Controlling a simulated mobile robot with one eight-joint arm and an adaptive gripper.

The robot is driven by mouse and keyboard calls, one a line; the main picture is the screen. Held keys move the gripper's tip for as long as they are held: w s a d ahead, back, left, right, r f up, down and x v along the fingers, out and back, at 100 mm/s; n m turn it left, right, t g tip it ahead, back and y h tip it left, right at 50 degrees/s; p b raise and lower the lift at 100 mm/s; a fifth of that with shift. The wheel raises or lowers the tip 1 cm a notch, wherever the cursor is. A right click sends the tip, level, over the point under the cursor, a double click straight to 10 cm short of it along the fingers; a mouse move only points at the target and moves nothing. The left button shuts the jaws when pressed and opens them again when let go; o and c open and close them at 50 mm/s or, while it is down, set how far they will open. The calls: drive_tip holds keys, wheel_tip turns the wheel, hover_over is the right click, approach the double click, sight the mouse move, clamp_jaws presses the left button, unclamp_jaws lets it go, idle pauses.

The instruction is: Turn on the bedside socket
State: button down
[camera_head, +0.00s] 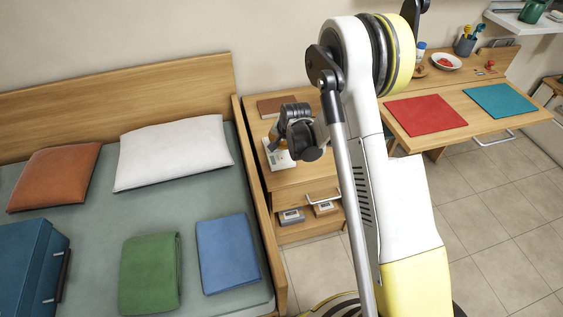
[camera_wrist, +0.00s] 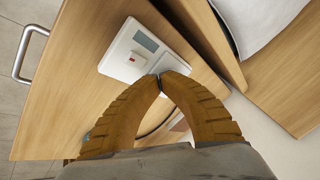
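In the head view the socket (camera_head: 279,160) shows partly, below and behind my gripper (camera_head: 284,142). In the wrist view my gripper (camera_wrist: 161,78) has its two ribbed orange fingers meeting at the tips, with nothing seen between them.
The bed with a white pillow (camera_head: 174,154) stands left of the table. A brown book (camera_head: 285,103) lies at the table's back. A desk with a red mat (camera_head: 425,115) is at the right.

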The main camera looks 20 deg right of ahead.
sight(278, 154)
drive_tip(key=shift+s+f, duration=0.15)
drive_tip(key=shift+f, duration=0.55)
drive_tip(key=shift+s+f, duration=0.1)
drive_tip(key=shift+f, duration=0.6)
idle(0.4)
drive_tip(key=shift+f, duration=0.4)
drive_tip(key=shift+s+f, duration=0.1)
drive_tip(key=shift+f, duration=0.1)
idle(0.4)
idle(0.4)
drive_tip(key=shift+r+p, duration=0.5)
drive_tip(key=shift+r, duration=0.1)
drive_tip(key=shift+w+r, duration=0.15)
drive_tip(key=shift+w, duration=0.05)
drive_tip(key=shift+w+r+p, duration=0.2)
drive_tip(key=shift+r+p, duration=0.45)
drive_tip(key=shift+r, duration=0.55)
drive_tip(key=shift+w+r+p, duration=0.15)
drive_tip(key=shift+r+p, duration=0.5)
drive_tip(key=shift+r, duration=0.5)
drive_tip(key=shift+r, duration=0.1)
